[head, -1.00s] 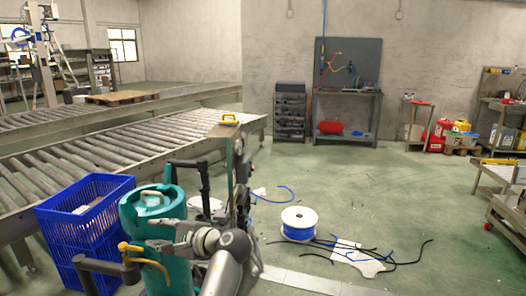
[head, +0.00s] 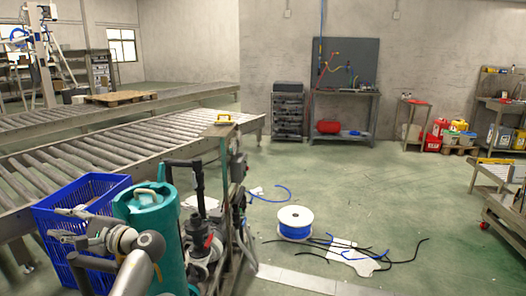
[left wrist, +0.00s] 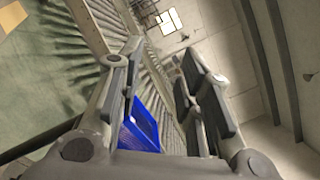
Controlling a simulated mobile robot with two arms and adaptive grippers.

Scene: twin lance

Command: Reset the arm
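My left gripper (head: 60,224) is at the lower left in the head view, in front of the blue crate and left of the teal cylinder. Its two fingers are apart. In the left wrist view the open fingers (left wrist: 160,68) have nothing between them, with the roller conveyor and part of the blue crate beyond. My right gripper is in neither view.
A blue crate (head: 96,190) and a teal cylinder (head: 155,226) with a pale handle stand close to my left arm. A pump unit (head: 206,238) is right of the cylinder. The roller conveyor (head: 100,150) runs behind. A blue hose reel (head: 295,223) and loose hoses lie on open floor.

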